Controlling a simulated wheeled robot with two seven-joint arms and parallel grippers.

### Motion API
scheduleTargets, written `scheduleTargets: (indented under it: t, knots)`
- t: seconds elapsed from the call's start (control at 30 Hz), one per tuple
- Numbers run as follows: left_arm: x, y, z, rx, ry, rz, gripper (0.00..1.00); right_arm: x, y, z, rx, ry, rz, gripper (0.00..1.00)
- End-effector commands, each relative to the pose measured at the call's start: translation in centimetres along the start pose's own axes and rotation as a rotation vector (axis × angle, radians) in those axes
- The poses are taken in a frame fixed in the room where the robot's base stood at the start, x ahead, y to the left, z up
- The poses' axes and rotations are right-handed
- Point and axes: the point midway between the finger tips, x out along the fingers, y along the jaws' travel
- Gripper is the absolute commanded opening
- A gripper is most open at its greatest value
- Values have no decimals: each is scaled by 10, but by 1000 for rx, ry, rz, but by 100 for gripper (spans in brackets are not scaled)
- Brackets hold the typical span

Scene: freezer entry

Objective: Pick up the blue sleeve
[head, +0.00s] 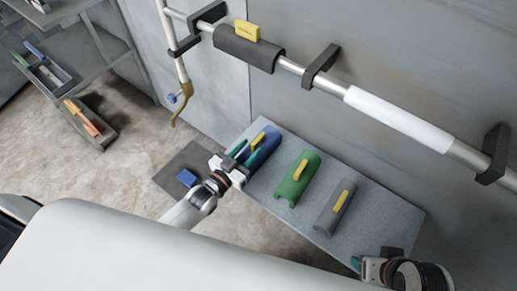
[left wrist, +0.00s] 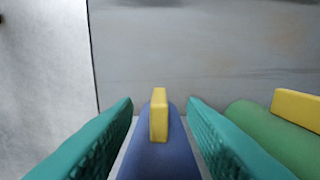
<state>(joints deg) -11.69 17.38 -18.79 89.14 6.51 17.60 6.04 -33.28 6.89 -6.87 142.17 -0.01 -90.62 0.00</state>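The blue sleeve (head: 264,146) lies at the left end of a grey shelf, with a yellow tab (head: 258,140) on top. My left gripper (head: 241,153) is at its near end. In the left wrist view the blue sleeve (left wrist: 160,158) and its yellow tab (left wrist: 159,115) show between the two teal fingers of the left gripper (left wrist: 160,125). The fingers are apart, one on each side; I cannot tell whether they touch the sleeve. My right gripper (head: 362,267) shows only partly at the lower right, and its opening is hidden.
A green sleeve (head: 298,178) and a grey sleeve (head: 335,206), each with a yellow tab, lie to the right on the grey shelf (head: 386,213). A pipe (head: 290,66) with brackets runs along the wall above. A blue block (head: 187,178) is on a dark mat left of the shelf.

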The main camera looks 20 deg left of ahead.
Motion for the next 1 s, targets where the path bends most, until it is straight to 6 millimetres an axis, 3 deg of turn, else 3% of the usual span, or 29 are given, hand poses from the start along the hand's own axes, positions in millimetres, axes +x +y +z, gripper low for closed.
scheduleTargets:
  t: [0.33, 0.63, 0.87, 1.0]
  knots:
    - [46, 1, 2, 0, -1, 1, 38, 12, 0, -3, 0, -5, 0, 75]
    - [51, 1, 3, 0, 1, 0, 38, 13, 1, -1, -1, -16, 1, 75]
    - [51, 1, 3, 0, 1, 0, 2, 13, 1, -1, -1, -15, 1, 75]
    - [51, 1, 3, 1, 1, 0, 0, 13, 1, -1, -1, -13, 1, 75]
